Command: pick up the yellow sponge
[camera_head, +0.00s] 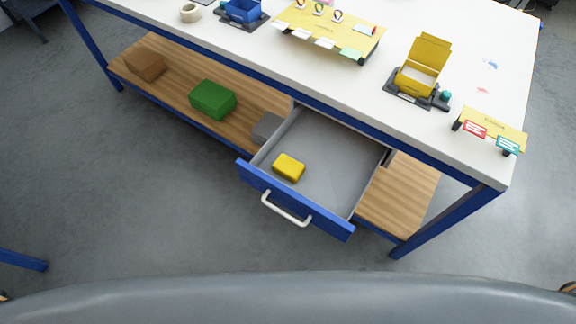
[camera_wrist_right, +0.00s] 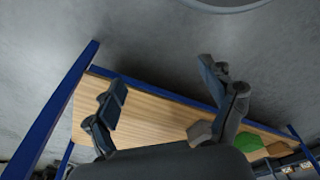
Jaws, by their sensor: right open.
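The yellow sponge (camera_head: 289,167) lies in the open grey drawer (camera_head: 335,152), near its front left corner. The drawer has a blue front and a white handle (camera_head: 286,209). My right gripper (camera_wrist_right: 165,95) is open in the right wrist view, with nothing between its fingers. The wooden lower shelf shows behind its fingers. The sponge is not in the right wrist view, and neither gripper is clearly seen in the head view. My left gripper is not in view.
A white worktop (camera_head: 385,95) on blue legs stands above the drawer. It bears a yellow open box (camera_head: 417,80), a blue bin (camera_head: 243,10) and yellow boards. The wooden shelf (camera_head: 175,88) holds a green box (camera_head: 212,99) and a brown box (camera_head: 146,65). The floor before the drawer is clear.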

